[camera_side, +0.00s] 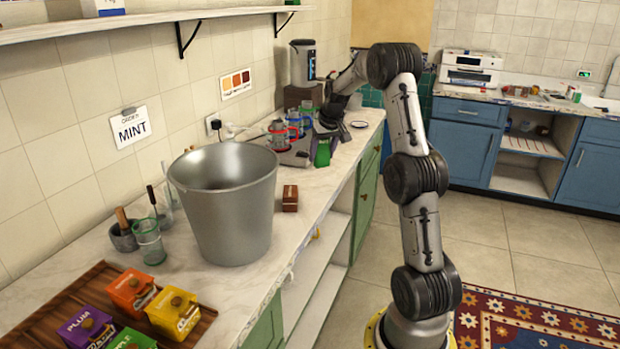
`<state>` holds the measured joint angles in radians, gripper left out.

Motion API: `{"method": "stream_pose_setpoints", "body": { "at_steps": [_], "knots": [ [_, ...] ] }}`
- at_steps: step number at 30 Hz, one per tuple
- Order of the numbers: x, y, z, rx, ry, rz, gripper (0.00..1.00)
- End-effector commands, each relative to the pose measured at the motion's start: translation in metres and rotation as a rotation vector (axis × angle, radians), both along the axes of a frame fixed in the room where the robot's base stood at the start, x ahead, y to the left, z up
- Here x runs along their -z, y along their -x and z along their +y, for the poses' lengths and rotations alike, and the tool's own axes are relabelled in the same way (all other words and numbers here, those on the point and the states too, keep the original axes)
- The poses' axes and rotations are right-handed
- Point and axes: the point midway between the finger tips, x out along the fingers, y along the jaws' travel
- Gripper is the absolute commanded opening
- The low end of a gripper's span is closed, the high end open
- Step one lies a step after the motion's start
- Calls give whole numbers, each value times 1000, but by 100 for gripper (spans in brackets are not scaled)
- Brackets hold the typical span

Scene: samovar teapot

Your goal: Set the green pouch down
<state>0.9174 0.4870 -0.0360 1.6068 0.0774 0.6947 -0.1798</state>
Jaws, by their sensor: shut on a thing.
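The green pouch (322,153) is small and bright green, over the far part of the marble counter near its front edge. My gripper (321,136) reaches down over it from above and is shut on it. The fingertips are small and partly dark against the background here. I cannot tell whether the pouch touches the counter or hangs just above it.
Glasses with red and blue holders (279,135) stand just left of the gripper. A small brown box (290,198) and a large metal bucket (226,205) stand nearer. A wooden tray (62,312) holds several coloured boxes. A white round lid or dish (359,124) lies right of the gripper.

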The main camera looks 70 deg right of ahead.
Motion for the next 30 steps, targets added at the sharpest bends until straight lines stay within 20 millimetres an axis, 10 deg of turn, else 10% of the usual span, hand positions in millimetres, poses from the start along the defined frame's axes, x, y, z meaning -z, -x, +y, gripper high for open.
{"method": "stream_pose_setpoints", "body": {
  "at_steps": [18,30],
  "knots": [
    [69,-66,-81,-2,-1,1,5],
    [94,-79,-97,-2,-1,1,5]
  ]
}}
